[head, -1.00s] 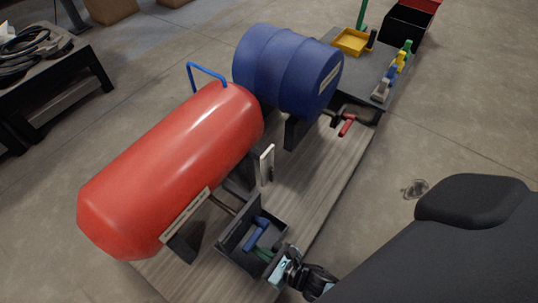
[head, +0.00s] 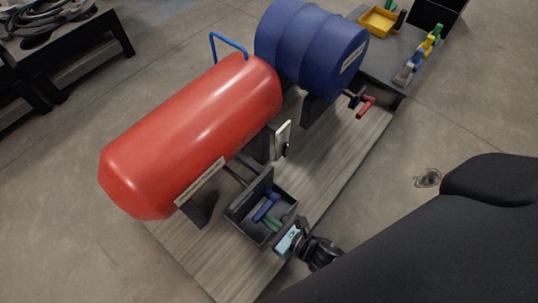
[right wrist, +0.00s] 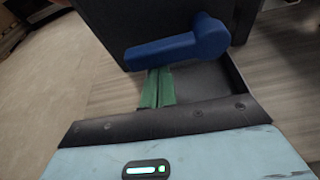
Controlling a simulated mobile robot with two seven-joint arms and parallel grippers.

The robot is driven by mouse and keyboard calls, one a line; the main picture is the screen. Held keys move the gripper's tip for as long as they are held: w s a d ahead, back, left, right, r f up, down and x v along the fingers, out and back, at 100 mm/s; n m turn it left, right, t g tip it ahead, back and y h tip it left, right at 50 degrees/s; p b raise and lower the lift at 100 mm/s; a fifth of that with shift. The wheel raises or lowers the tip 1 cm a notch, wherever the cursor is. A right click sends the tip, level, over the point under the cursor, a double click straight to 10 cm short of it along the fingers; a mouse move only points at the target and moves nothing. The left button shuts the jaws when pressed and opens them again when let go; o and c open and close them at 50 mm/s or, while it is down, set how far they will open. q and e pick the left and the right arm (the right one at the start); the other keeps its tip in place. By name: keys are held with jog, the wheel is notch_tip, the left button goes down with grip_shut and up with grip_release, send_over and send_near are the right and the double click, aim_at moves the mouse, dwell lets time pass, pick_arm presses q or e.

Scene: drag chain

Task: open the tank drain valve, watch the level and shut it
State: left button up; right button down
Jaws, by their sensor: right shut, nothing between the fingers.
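The red tank (head: 190,135) lies on its side on a wood-grain platform. A blue lever (head: 266,207) sits inside a dark open-topped box at the tank's lower right. In the right wrist view the blue lever (right wrist: 180,48) lies crosswise just beyond my fingertips, against a dark panel. My right gripper (head: 272,224) reaches into the box with its green fingers. The right wrist view shows these fingers (right wrist: 157,78) together and empty, close to the lever; I cannot tell whether they touch it. A pale upright plate (head: 282,140) stands beside the tank. My left gripper is not in view.
A blue drum (head: 310,48) with a red handle (head: 366,106) stands behind the tank. A yellow tray (head: 379,21) and several coloured levers are at the back right. A dark bench (head: 75,62) with coiled hoses is at the left.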

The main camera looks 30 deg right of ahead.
aim_at(259, 213)
jog(key=shift+r+m, duration=0.2)
jog(key=shift+m, duration=0.1)
notch_tip(259, 213, up, 2)
jog(key=shift+m+g+y+p, duration=0.3)
jog(key=shift+m+y+p, duration=0.5)
jog(key=shift+m+p, duration=0.3)
jog(key=shift+w+r+m+y+p, duration=0.1)
jog(key=shift+r+m+y+p, duration=0.2)
jog(key=shift+r+m+y, duration=0.55)
jog(key=d+r+m+y, duration=0.1)
jog(key=m, duration=0.1)
jog(key=w+d+r+m+y+b, duration=0.1)
jog(key=m, duration=0.2)
jog(key=d+r+m+y, duration=0.1)
jog(key=m, duration=0.2)
jog(key=shift+w+d+r+m, duration=0.15)
jog(key=shift+d+m, duration=0.1)
jog(key=shift+d, duration=0.05)
jog(key=shift+d+t, duration=0.15)
jog(key=shift+t, duration=0.25)
